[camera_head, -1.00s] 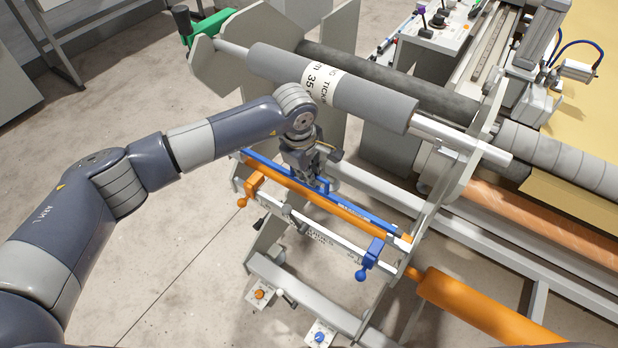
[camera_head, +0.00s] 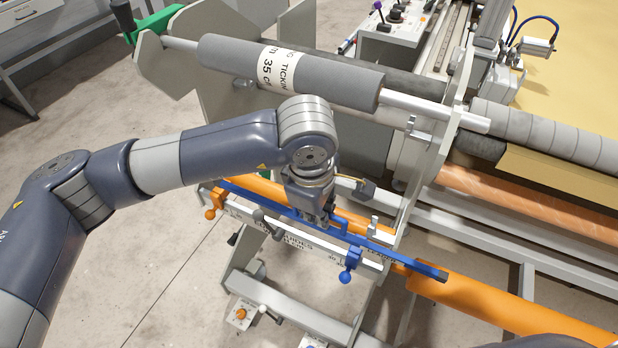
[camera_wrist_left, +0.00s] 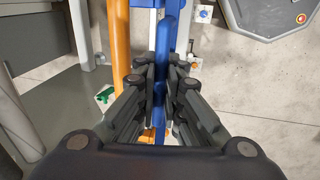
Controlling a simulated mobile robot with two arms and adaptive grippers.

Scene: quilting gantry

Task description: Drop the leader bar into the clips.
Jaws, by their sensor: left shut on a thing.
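The leader bar is a long blue bar (camera_head: 395,248) that slants from upper left to lower right in the head view. My left gripper (camera_head: 318,222) is shut on it near the middle. In the left wrist view the bar (camera_wrist_left: 160,92) runs between the two dark fingers (camera_wrist_left: 160,85). An orange clamp (camera_head: 212,200) and a blue clamp (camera_head: 349,262) sit on the white lettered rail (camera_head: 290,241) just in front of the bar. Small upright clips cannot be clearly told apart, and the bar's contact with the rail is unclear. My right gripper is out of view.
An orange tube (camera_head: 262,188) lies just behind the bar. A grey fabric roll (camera_head: 320,80) hangs above and behind my wrist. A grey side plate (camera_head: 425,170) stands near the bar's right end. An orange roller (camera_head: 470,300) lies at lower right. Open floor (camera_head: 130,260) is at left.

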